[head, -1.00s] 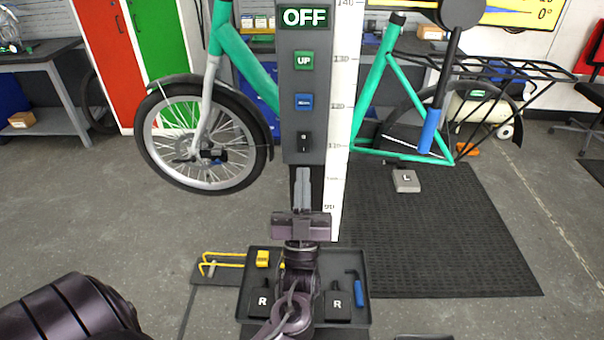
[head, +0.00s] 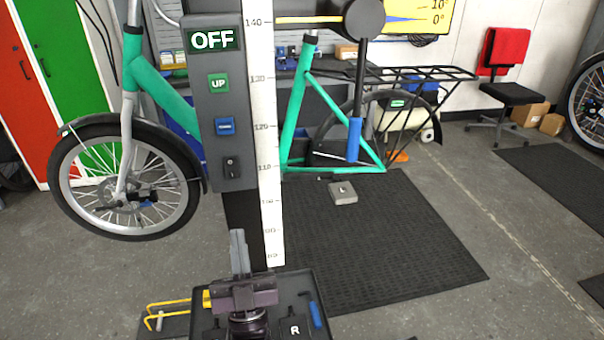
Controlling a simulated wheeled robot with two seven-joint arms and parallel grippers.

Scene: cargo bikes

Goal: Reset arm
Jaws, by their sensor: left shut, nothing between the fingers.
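My left gripper (head: 238,250) is in the lower middle of the head view, fingers pointing up and away from me. Its fingers are together with nothing between them. It is in front of and above a dark tray (head: 318,322), and below the control post (head: 222,110). The post carries an OFF display (head: 212,39), a green UP button (head: 219,83), a blue button (head: 225,126) and a black switch (head: 231,166). The gripper appears apart from these controls. My right gripper is out of view.
A teal bike (head: 160,90) stands behind the post and white ruler (head: 266,150). The tray holds a block marked R (head: 294,328) and a blue-handled tool (head: 315,313). A grey block marked L (head: 343,192) lies on the black mat (head: 400,240).

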